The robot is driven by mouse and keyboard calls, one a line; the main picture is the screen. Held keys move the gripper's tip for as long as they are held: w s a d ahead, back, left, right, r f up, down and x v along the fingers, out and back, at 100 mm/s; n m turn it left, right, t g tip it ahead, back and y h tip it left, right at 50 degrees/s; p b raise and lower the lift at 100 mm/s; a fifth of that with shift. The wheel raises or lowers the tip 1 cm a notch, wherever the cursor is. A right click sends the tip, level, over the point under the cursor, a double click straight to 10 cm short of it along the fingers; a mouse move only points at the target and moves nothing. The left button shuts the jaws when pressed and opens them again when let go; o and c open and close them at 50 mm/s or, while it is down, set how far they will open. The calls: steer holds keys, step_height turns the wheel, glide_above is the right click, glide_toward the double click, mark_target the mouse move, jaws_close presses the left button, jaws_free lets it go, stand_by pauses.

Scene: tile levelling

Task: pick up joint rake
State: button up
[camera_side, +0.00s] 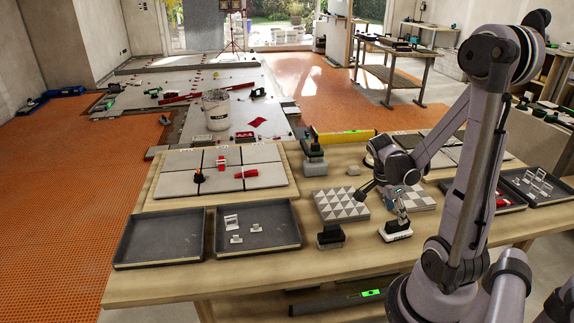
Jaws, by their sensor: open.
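My gripper (402,207) points down over the right part of the wooden workbench (270,277), with its jaws open. Directly below it a small white-and-black tool (395,231) sits on the bench; whether the fingers touch it I cannot tell. A dark block-shaped tool (330,236) sits to its left. I cannot tell for certain which small tool is the joint rake. A red tool (246,173) and a black-and-orange tool (198,175) lie on the grey tile panel (170,188) at the left.
Two patterned tiles, one at left (340,204) and one partly behind my gripper (422,200), lie on the bench. A dark empty tray (160,257) and a tray with white clips (284,240) line the front. A green tool (313,153) stands behind.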

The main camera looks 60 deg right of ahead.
mark_target(397, 222)
steer(key=shift+x, duration=2.3)
jaws_close()
